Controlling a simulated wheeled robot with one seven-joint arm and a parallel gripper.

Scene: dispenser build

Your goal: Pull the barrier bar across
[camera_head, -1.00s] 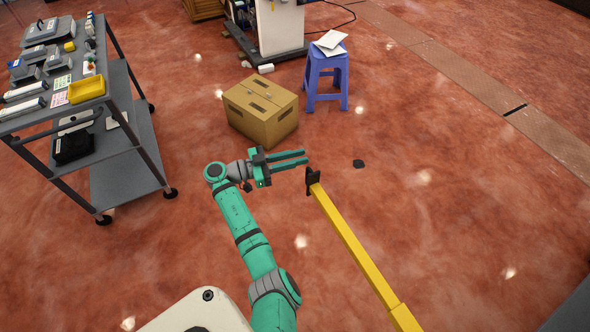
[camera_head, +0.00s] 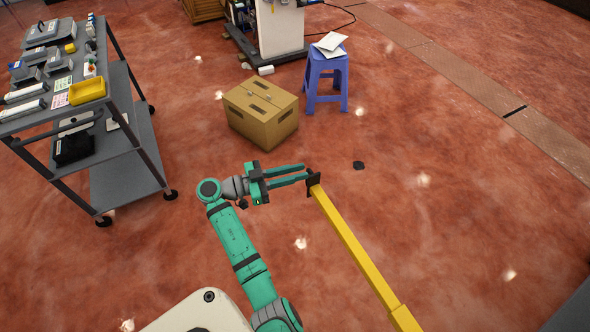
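The yellow barrier bar (camera_head: 355,250) runs from the lower right up toward the middle of the head view. A black end piece (camera_head: 314,184) is at its upper left end. My gripper (camera_head: 305,173) points right with its two green fingers apart. The fingertips are right at the black end piece, and the lower fingertip appears to overlap or touch it. I cannot tell whether part of the end piece is between the fingers. The bar's lower end runs out of the picture.
A cardboard box (camera_head: 262,112) and a blue stool (camera_head: 326,80) with papers stand behind. A grey cart (camera_head: 125,160) with tools is at the left. A small dark patch (camera_head: 358,165) is on the floor. The red floor (camera_head: 470,210) right of the bar is clear.

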